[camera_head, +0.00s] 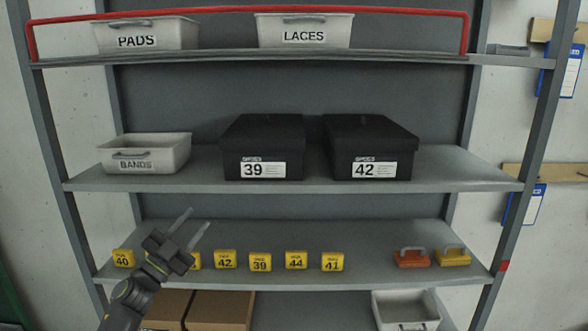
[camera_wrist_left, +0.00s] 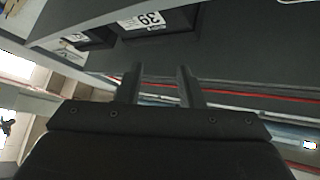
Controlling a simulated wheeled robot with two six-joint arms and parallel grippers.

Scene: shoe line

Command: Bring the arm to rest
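My left gripper (camera_head: 190,230) is in front of the lower shelf in the head view, its two fingers pointing up and to the right. The fingers are apart with nothing between them. In the left wrist view the left gripper (camera_wrist_left: 160,80) also shows two separate, empty fingers. It is in front of the yellow number tags and hides part of one. My right gripper is in neither view.
Black boxes 39 (camera_head: 263,150) and 42 (camera_head: 368,150) and a BANDS bin (camera_head: 145,155) stand on the middle shelf (camera_head: 450,165). Yellow tags (camera_head: 260,262) and two handled blocks (camera_head: 411,258) are on the lower shelf. A red rail (camera_head: 250,9) fronts the top shelf.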

